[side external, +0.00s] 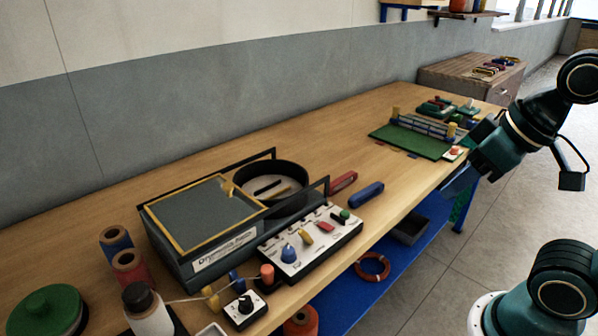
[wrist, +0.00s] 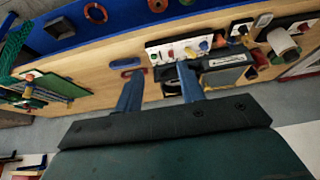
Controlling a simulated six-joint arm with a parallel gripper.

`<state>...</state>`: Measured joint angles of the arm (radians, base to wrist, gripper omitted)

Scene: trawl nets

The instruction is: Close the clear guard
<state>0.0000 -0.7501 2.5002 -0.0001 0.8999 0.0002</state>
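The clear guard (side external: 205,213) is a see-through panel in a yellow frame. It lies over the left part of a dark grey machine (side external: 215,262). The round black drum (side external: 272,186) to its right is uncovered, with a dark bar and pale pieces inside. Two black rails run along the machine's back and front. In the wrist view the machine (wrist: 228,76) is small and the guard is hard to make out. My gripper (wrist: 160,70) is open and empty, its two blue fingers apart. It is far to the right of the guard, near the table's right end.
A control panel (side external: 310,240) with knobs stands in front of the machine. Red and blue handles (side external: 366,194) lie right of it. Spools (side external: 130,268) stand at the left. A green board (side external: 410,140) with small parts is near the far end. Mid-table is mostly clear.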

